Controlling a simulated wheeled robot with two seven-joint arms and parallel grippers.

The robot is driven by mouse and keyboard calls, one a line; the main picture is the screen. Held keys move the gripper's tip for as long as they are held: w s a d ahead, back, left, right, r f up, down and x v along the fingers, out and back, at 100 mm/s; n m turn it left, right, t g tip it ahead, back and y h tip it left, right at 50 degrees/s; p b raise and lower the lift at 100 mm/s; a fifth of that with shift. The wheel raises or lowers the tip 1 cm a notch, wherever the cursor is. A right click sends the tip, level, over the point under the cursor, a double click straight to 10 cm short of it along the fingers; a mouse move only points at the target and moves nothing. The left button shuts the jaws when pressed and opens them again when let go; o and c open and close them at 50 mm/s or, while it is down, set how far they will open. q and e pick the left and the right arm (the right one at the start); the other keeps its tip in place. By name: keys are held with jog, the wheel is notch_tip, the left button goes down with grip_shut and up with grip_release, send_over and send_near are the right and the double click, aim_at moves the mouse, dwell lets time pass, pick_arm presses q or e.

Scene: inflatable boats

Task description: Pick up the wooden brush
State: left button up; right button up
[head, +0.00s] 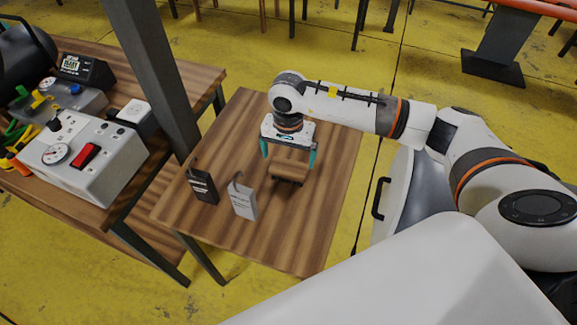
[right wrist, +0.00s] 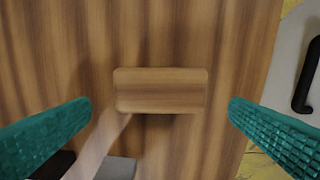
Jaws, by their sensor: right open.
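The wooden brush (head: 290,170) lies on the small wooden table, with dark bristles showing under its brown block. In the right wrist view the brush (right wrist: 160,90) shows from above as a rounded wooden block between the two teal fingers. My right gripper (head: 289,160) is open and points down over the brush. In the right wrist view its fingers (right wrist: 160,119) stand to either side of the block, with a gap on each side and no contact seen. My left gripper is not in view.
A black tag-like box (head: 203,187) and a grey one (head: 244,202) stand on the table (head: 281,246) close to the brush. A dark post (head: 158,75) rises at the left, beside a bench with a white control box (head: 88,160). A grey bin (head: 405,190) stands at the right.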

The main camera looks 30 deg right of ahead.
aim_at(289, 167)
jog(key=shift+f, duration=0.4)
jog(key=shift+w+f, duration=0.1)
jog(key=shift+f, duration=0.2)
notch_tip(289, 167, down, 4)
jog(key=shift+f+p, duration=0.15)
jog(key=shift+p, duration=0.9)
jog(key=shift+f, duration=0.4)
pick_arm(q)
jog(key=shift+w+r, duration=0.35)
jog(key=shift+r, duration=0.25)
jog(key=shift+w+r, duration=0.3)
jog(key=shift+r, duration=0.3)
pick_arm(e)
jog(key=c, duration=0.7)
